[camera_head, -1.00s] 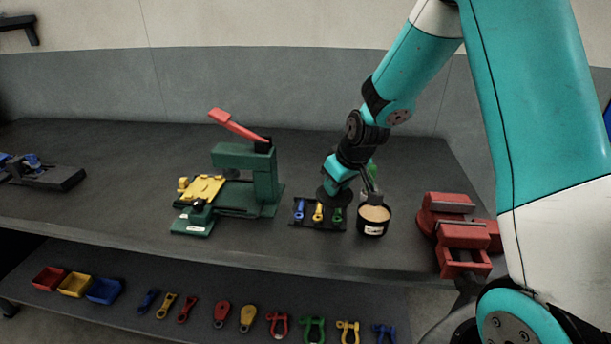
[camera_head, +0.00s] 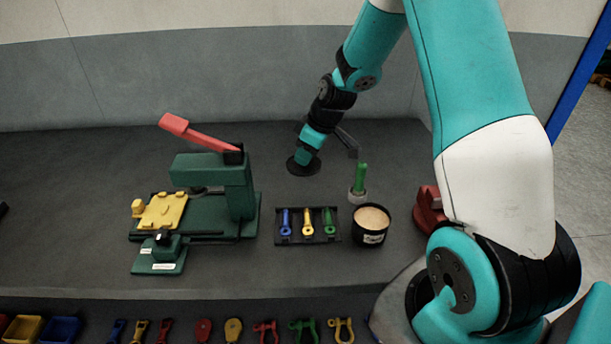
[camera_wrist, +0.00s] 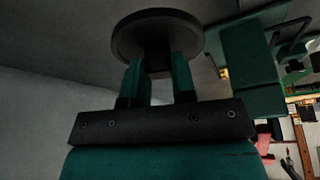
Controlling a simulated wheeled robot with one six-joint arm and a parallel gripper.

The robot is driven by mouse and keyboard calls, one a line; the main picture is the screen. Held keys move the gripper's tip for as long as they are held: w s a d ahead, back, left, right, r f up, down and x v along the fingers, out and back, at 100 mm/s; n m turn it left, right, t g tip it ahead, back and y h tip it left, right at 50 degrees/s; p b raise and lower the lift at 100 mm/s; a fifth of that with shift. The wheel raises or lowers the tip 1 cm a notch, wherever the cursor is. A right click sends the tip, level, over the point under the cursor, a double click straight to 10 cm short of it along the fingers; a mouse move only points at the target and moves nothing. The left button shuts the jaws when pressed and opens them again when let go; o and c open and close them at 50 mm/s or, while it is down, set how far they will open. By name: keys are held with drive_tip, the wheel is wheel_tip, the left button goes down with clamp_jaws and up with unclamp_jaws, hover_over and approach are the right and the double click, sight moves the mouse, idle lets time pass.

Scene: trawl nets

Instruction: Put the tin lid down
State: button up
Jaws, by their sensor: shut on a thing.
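My gripper (camera_head: 305,157) is shut on the tin lid (camera_head: 301,166), a round black disc. It holds the lid low over the back of the dark bench, behind the tool tray; I cannot tell whether the lid touches the bench. In the wrist view the two green fingers (camera_wrist: 158,65) close on the middle of the lid (camera_wrist: 140,27). The open tin (camera_head: 371,238), black with a pale label and tan contents, stands to the right and nearer the front.
A dark tray (camera_head: 283,240) holds three coloured tools. A green press (camera_head: 236,200) with a red lever stands left, a red vise (camera_head: 428,208) right. The bench (camera_head: 300,130) behind the tray looks mostly clear.

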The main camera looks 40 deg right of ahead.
wheel_tip(320, 180, down, 8)
drive_tip(key=shift+r+p, duration=0.1)
drive_tip(key=shift+p, duration=0.35)
drive_tip(key=shift+f, duration=0.2)
drive_tip(key=o, duration=0.9)
drive_tip(key=shift+r, duration=0.1)
